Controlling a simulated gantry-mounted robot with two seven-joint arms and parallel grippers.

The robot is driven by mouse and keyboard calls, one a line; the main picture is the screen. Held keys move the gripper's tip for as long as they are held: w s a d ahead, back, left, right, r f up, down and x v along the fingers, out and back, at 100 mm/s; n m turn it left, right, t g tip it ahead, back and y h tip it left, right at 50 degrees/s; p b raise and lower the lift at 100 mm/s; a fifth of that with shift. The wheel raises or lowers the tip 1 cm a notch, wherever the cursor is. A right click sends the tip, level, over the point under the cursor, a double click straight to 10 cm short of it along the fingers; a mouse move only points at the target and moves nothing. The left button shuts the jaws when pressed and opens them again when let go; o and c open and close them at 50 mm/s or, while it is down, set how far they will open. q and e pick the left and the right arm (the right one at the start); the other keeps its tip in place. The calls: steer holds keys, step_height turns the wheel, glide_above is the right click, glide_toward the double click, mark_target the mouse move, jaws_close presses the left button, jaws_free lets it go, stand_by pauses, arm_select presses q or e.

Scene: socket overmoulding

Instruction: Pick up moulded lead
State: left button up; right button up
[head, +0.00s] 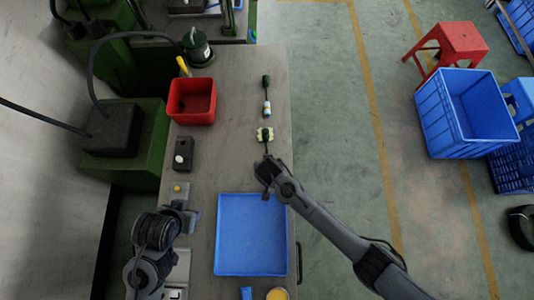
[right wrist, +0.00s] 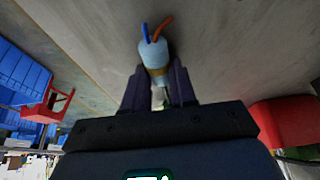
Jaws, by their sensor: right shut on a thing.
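My right gripper (right wrist: 160,90) is shut on a pale blue cylindrical end of the moulded lead (right wrist: 153,55) in the right wrist view. One blue and one orange wire stick out of its end. Its lower part is hidden between the fingers. In the head view the right gripper (head: 266,158) is over the bench, just below a small cream piece with a dark middle (head: 262,135); I cannot tell if they touch. A slim pale and dark piece (head: 267,107) is farther up the bench. My left gripper (head: 187,216) is at the bench's left side; its jaws are unclear.
A blue tray (head: 250,268) lies at the front of the grey bench. A red bin (head: 192,101) stands at the left, above a dark block (head: 183,154). Green machines border the bench's left. A red stool (head: 457,40) and blue crates (head: 463,112) stand on the floor at right.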

jaws_close()
steer(key=shift+r, duration=0.15)
steer(key=shift+r, duration=0.45)
steer(key=shift+d+r, duration=0.1)
steer(key=shift+r, duration=1.45)
steer(key=s+d+r+p, duration=0.1)
steer(key=s+d+r, duration=0.5)
steer(key=d, duration=0.3)
steer(key=shift+d+r+p, duration=0.3)
steer(key=shift+d+r, duration=0.05)
steer(key=shift+d, duration=0.05)
